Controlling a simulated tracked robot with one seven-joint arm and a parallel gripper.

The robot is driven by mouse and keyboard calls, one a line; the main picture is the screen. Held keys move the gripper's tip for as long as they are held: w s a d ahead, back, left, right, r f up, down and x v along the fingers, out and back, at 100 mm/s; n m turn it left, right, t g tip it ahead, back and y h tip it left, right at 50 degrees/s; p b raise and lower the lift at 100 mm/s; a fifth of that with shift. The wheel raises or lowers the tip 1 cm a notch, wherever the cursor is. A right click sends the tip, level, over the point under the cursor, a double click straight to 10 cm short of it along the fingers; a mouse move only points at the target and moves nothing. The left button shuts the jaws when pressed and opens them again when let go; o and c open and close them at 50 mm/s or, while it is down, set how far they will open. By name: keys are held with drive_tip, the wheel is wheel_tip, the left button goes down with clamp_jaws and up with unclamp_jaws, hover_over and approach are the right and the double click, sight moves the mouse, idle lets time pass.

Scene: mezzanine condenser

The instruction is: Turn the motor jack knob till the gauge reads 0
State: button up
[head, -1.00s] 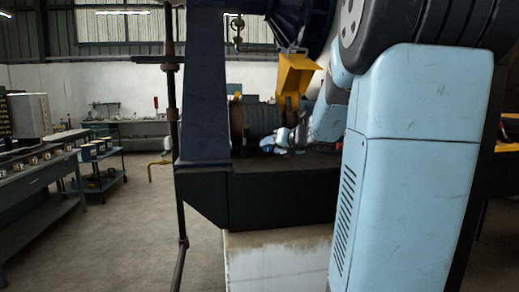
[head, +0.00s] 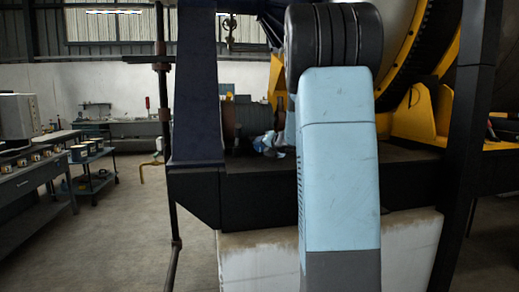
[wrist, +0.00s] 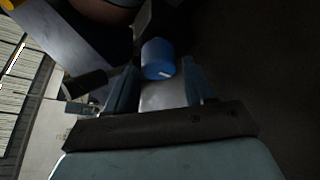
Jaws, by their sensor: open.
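A blue knob (wrist: 158,58) with a white mark on its face shows in the wrist view, just beyond and between the fingertips. I take it to be the motor jack knob. My gripper (wrist: 157,80) is open, its two fingers either side of a pale gap, with nothing seen held. Whether a finger touches the knob I cannot tell. In the head view the ribbed grey motor (head: 252,118) sits on a dark platform (head: 250,202), and my wrist is close in front of it. The knob is hidden there. I can make out no gauge in either view.
A dark blue upright (head: 194,90) and a thin pole (head: 164,130) stand left of the motor. A yellow frame (head: 415,118) and large drum are at right. Benches and a cart (head: 92,172) are at left, with clear floor between. My arm blocks the centre.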

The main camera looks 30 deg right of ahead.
sight(261, 147)
drive_tip(key=shift+x, duration=1.9)
drive_tip(key=c, duration=0.7)
drive_tip(key=shift+s+d, duration=0.1)
drive_tip(key=shift+d, duration=0.1)
drive_tip(key=shift+c, duration=0.2)
drive_tip(key=shift+a+f, duration=0.1)
